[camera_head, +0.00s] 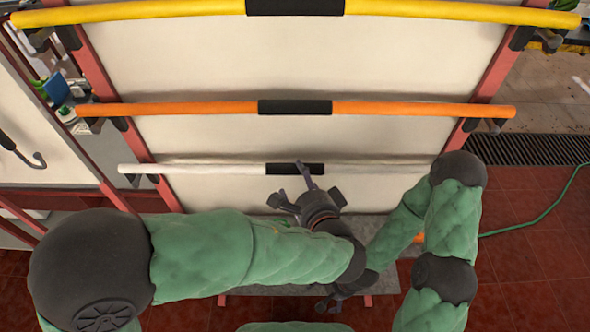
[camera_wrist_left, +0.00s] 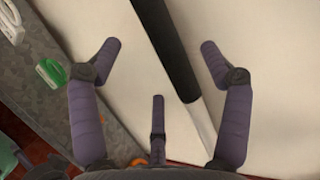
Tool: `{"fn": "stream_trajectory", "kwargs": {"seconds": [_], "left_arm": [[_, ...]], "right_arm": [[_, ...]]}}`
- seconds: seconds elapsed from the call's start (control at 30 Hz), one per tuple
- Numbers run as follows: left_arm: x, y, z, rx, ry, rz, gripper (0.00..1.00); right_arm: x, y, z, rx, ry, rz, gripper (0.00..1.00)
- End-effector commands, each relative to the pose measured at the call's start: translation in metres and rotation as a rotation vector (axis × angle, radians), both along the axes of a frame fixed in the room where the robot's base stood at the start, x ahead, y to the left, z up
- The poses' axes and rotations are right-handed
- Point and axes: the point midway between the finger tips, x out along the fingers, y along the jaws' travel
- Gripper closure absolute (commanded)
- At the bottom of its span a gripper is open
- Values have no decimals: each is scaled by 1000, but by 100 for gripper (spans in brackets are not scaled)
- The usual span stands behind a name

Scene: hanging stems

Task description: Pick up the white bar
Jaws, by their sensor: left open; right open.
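The white bar (camera_head: 210,169) with a black middle grip (camera_head: 282,169) hangs level on hooks, the lowest of three bars on a pale panel. In the left wrist view its black grip (camera_wrist_left: 168,47) runs slanting between my spread fingers, with a white stretch (camera_wrist_left: 203,130) below it. My left gripper (camera_head: 290,190) is open and empty just in front of the grip; it also shows in the left wrist view (camera_wrist_left: 159,62). I cannot tell whether a finger touches the bar. My right gripper (camera_head: 332,302) is low, below my left forearm, partly hidden, open and away from the bar.
An orange bar (camera_head: 190,108) and a yellow bar (camera_head: 430,10) hang above on the red-framed panel (camera_head: 200,60). A grey ledge (camera_wrist_left: 70,100) with small items, one a green object (camera_wrist_left: 51,72), lies below. A green hose (camera_head: 545,210) lies on the red floor at the right.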

Motion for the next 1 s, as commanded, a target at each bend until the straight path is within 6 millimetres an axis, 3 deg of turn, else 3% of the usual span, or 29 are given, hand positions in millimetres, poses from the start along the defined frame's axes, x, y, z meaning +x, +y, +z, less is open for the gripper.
{"fn": "stream_trajectory", "kwargs": {"seconds": [0.17, 0.5, 0.8, 0.87, 1.0], "left_arm": [[9, 3, -3, 0, 1, 1, 22], [49, 12, -15, 1, 2, 1, 22], [54, 13, -16, 1, 1, 0, 22], [54, 13, -16, 1, 1, 0, 33], [54, 13, -16, 0, 1, -1, 72]], "right_arm": [[0, 0, -2, 0, 0, 0, 0], [0, 0, -10, 0, 0, 0, 0], [0, 0, -10, 0, 0, 0, 0], [0, 0, -10, 0, 0, 0, 0], [0, 0, -10, 0, 0, 0, 0]]}}
